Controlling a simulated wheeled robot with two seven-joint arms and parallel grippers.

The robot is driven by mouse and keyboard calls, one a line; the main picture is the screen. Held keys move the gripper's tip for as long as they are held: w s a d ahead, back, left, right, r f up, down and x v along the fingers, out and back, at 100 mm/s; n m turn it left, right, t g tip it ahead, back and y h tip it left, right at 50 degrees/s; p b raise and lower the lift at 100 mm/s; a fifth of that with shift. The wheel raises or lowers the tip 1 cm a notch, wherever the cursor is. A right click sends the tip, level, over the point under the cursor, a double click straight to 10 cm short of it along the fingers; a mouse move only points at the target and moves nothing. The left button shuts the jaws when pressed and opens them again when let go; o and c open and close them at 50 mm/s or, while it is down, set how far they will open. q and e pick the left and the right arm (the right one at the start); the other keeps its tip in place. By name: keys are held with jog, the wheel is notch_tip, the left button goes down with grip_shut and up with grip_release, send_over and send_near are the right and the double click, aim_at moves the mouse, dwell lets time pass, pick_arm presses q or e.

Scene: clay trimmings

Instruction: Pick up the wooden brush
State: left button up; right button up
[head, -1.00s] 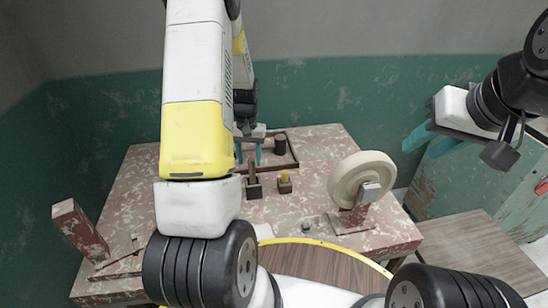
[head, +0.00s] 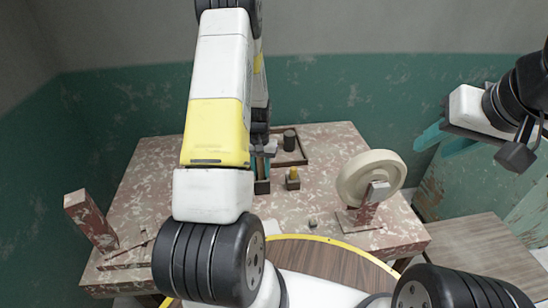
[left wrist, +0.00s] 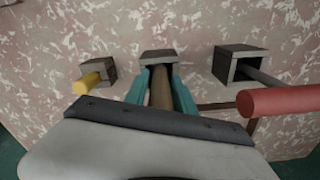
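The wooden brush shows in the left wrist view as a brown handle (left wrist: 160,88) rising from a small dark box holder (left wrist: 158,56). In the head view its handle is mostly hidden behind my left gripper (head: 261,166), above the dark holder (head: 262,187). In the left wrist view the teal fingers of my left gripper (left wrist: 161,84) stand on either side of the handle; they look open around it, and firm contact is not visible. My right gripper (head: 436,135) is at the right of the head view, away from the table, fingers apart and empty.
A yellow-handled tool (left wrist: 88,83) in a holder stands left of the brush and a red-handled one (left wrist: 275,101) right of it, in the left wrist view. A pale wheel (head: 370,177), a tray (head: 300,157) and a reddish block (head: 90,220) are on the table (head: 315,200).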

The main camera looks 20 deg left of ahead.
pick_arm(q)
grip_shut()
